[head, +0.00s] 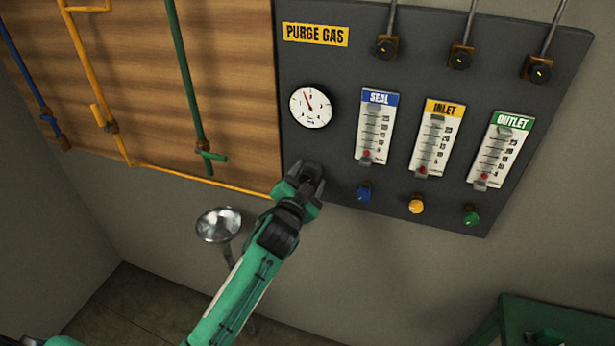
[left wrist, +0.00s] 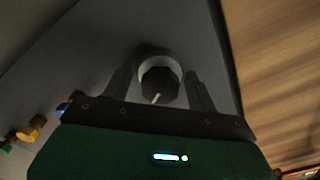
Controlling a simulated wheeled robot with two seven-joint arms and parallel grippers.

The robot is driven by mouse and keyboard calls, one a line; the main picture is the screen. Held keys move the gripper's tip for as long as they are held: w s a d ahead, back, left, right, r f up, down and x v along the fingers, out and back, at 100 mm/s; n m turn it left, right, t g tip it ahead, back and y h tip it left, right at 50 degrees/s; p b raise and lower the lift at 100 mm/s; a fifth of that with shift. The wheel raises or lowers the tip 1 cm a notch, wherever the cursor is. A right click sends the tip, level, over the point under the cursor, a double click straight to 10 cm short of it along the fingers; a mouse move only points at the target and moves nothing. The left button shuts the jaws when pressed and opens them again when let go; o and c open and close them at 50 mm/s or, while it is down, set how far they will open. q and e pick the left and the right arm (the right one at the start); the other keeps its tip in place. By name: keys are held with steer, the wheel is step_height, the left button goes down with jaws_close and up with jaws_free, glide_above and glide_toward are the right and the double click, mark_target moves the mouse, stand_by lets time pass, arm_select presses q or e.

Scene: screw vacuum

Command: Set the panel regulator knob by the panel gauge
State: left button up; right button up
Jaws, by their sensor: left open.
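The panel gauge (head: 311,106) is a round white dial on the dark panel, under the PURGE GAS label; its red needle points to the upper left. The panel regulator knob (left wrist: 160,82) is black with a white pointer mark and a pale ring behind it. In the head view my gripper hides it. My left gripper (head: 312,176) is open at the panel, below the gauge. In the left wrist view its fingers (left wrist: 159,88) stand on either side of the knob, with a gap visible at each side. I cannot tell whether they touch it. My right gripper is in neither view.
Right of my gripper are the blue (head: 364,192), yellow (head: 416,206) and green (head: 471,216) knobs, below the SEAL (head: 376,126), INLET (head: 436,137) and OUTLET (head: 501,149) flowmeters. A metal funnel (head: 218,225) stands lower left. Pipes (head: 185,75) run over a wooden board at the left.

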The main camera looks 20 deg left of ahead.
arm_select(q)
steer(key=shift+c, duration=0.5)
steer(key=c, duration=0.9)
steer(key=shift+r+m+p, duration=0.15)
steer(key=shift+m+p, duration=0.35)
steer(key=shift+m, duration=0.1)
steer(key=shift+m+p, duration=0.35)
steer(key=shift+m, duration=0.65)
steer(key=o, duration=1)
steer(key=shift+f, duration=0.2)
